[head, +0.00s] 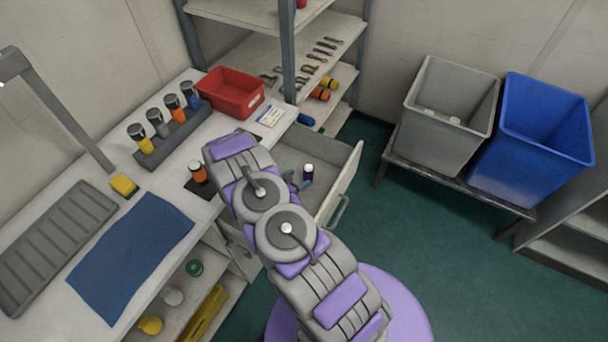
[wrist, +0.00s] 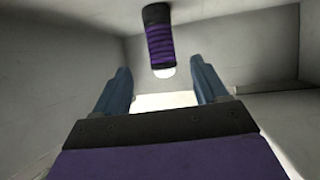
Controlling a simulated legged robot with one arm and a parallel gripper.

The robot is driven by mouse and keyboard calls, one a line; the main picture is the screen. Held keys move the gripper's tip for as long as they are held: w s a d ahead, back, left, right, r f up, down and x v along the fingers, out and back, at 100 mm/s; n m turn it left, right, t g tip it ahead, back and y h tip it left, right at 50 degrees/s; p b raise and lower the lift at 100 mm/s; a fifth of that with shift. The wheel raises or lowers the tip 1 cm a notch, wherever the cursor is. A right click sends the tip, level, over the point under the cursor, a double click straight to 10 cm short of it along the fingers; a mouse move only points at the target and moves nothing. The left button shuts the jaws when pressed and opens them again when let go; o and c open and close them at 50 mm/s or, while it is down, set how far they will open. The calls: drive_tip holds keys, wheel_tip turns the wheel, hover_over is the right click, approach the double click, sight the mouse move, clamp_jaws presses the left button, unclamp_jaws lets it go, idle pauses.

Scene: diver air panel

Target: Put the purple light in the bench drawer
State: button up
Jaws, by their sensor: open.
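The bench drawer (head: 346,182) is pulled open at the right end of the bench. The purple light (head: 308,170), a dark and purple cylinder with a white end, stands inside it, seemingly upright. In the wrist view the purple light (wrist: 160,42) shows between and just beyond the fingertips, with clear gaps on both sides. My gripper (wrist: 160,82) is open, its two blue fingers apart and holding nothing. In the head view my arm hides most of the gripper and part of the drawer's near side.
On the bench (head: 205,222) stand an orange-banded light (head: 198,173), a rack of several lights (head: 172,133), a red bin (head: 231,92) and a blue mat (head: 130,256). Grey (head: 448,108) and blue (head: 530,140) bins stand at right. Green floor between is clear.

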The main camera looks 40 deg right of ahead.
drive_tip(key=v, duration=0.4)
idle(0.5)
